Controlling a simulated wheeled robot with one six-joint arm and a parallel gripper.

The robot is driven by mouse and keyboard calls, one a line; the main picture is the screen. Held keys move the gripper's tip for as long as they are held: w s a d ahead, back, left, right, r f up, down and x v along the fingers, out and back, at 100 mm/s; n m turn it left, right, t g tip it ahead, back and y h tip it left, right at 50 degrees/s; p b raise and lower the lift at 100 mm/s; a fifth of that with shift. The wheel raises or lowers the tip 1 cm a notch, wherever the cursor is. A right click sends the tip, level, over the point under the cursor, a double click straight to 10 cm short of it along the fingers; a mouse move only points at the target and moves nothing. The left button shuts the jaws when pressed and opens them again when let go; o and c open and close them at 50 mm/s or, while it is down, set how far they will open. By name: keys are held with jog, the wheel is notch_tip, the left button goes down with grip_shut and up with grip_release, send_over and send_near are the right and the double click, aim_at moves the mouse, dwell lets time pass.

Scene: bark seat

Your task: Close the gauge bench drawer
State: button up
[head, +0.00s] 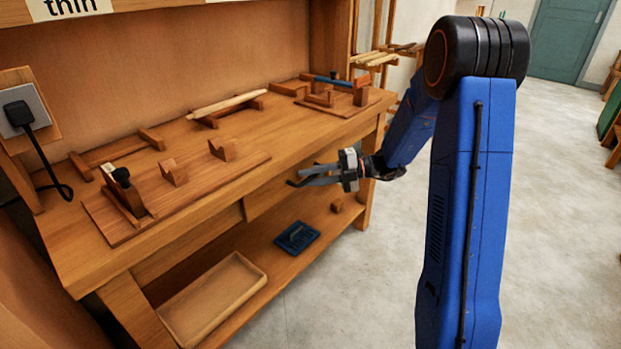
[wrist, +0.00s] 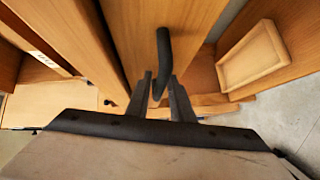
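The gauge bench (head: 160,245) is a wooden workbench along the wall at left. Its drawer front (head: 268,196) is a plain wood panel under the top, partly hidden by my gripper. How far the drawer stands out is hard to tell. My gripper (head: 300,178) is in front of this panel with its fingers towards it. In the wrist view the drawer front (wrist: 138,40) carries a dark bar handle (wrist: 163,50). My gripper's two fingers (wrist: 161,76) are apart, one on each side of the handle's near end. I see gaps beside the handle; contact is not clear.
On the bench top are a left wooden board with supports (head: 190,187) and a right fixture (head: 338,100). The lower shelf holds a wooden tray (head: 213,297), a blue tray (head: 297,237) and a small block (head: 337,206). Grey floor (head: 345,290) in front is clear.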

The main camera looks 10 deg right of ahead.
jog(key=s+d+r, duration=0.2)
jog(key=d, duration=1.5)
jog(key=shift+s+r, duration=0.15)
jog(key=shift+s, duration=0.15)
jog(key=s+a+r+n+g+h, duration=0.2)
jog(key=s+a+n+h, duration=0.3)
jog(key=s+n, duration=0.4)
jog(key=s+a+r+n+g+h, duration=0.1)
jog(key=s+a+r+n+h, duration=0.15)
jog(key=s+a+n, duration=0.5)
jog(key=s+d+n+t+h, duration=0.2)
jog(key=s+n+h, duration=0.2)
jog(key=s+n, duration=0.5)
jog(key=s+d+n+t+h, duration=0.2)
jog(key=s+n, duration=0.6)
jog(key=n, duration=0.6)
jog(key=t+h, duration=0.1)
jog(key=h, duration=0.1)
jog(key=shift+s+d+f+t+h, duration=0.15)
jog(key=shift+s+d+t+h, duration=0.15)
jog(key=shift+s+d+h, duration=0.1)
